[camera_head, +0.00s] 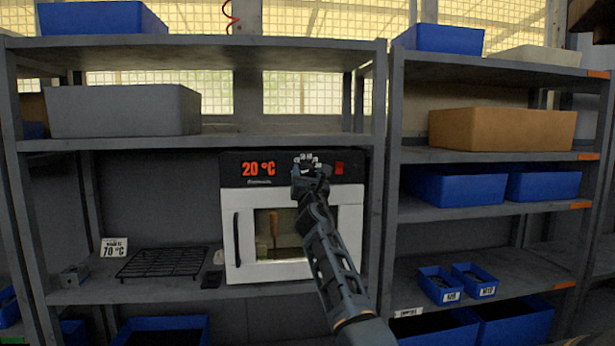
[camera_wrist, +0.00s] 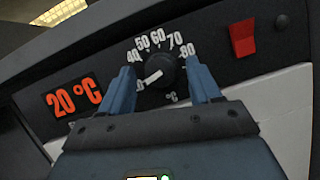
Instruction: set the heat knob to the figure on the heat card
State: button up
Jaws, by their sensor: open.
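The heat card (camera_head: 115,247) stands at the left of the middle shelf and reads 70 °C. The white oven (camera_head: 290,262) has a black panel with a red display (camera_head: 259,168) reading 20 °C; the display also shows in the wrist view (camera_wrist: 74,98). The black heat knob (camera_wrist: 158,72) has figures around it, with 40, 50, 60, 70 and 80 legible. Its white pointer aims to the lower left, near a figure partly hidden by a finger. My gripper (camera_wrist: 167,88) is open, one finger on each side of the knob. In the head view my gripper (camera_head: 308,172) covers the knob.
A red switch (camera_wrist: 243,37) is right of the knob, and also shows in the head view (camera_head: 340,168). A black wire rack (camera_head: 162,263) lies left of the oven. Shelf uprights and bins surround the oven. The shelf board above (camera_head: 280,141) is close over its top.

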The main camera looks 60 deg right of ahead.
jog(key=c, duration=1)
jog(key=shift+c, duration=0.2)
